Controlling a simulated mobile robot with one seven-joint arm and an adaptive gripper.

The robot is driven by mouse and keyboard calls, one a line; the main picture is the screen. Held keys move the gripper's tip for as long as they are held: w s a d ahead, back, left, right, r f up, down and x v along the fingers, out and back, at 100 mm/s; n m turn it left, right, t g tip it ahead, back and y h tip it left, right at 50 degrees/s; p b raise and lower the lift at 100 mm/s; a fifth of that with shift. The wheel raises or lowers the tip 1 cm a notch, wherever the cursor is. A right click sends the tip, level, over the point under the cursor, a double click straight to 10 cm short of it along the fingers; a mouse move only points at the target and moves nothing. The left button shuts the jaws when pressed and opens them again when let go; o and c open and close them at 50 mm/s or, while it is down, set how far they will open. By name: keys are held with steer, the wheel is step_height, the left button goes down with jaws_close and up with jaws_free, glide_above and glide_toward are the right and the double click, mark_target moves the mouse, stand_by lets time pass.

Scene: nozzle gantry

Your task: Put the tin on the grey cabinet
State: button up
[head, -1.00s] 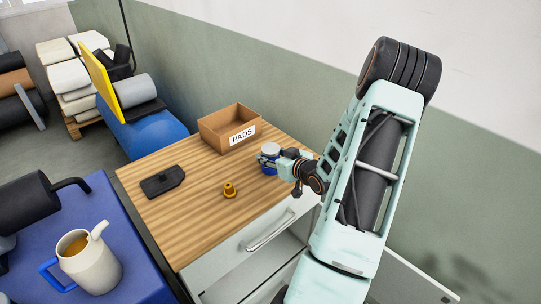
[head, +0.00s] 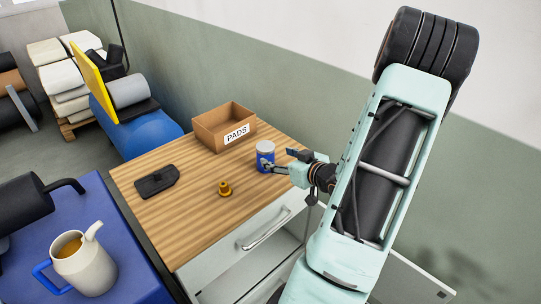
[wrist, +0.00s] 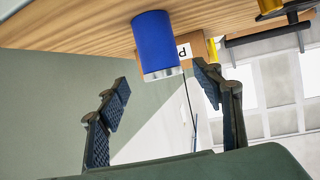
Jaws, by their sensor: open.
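The tin (head: 265,158), a blue can with a pale lid, stands upright on the wooden top (head: 185,215) of the light grey cabinet (head: 222,268), near its right edge. My gripper (head: 280,160) is open just to the right of the tin. In the wrist view the tin (wrist: 155,42) shows beyond the fingertips, between their lines and apart from both fingers. My open gripper (wrist: 163,78) holds nothing there.
On the same top are a cardboard box marked PADS (head: 224,127), a black flat object (head: 156,181) and a small brass-coloured part (head: 225,188). A blue table (head: 120,235) with a jug (head: 84,265) is at left. A wall runs behind.

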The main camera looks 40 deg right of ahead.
steer(key=shift+v, duration=1.7)
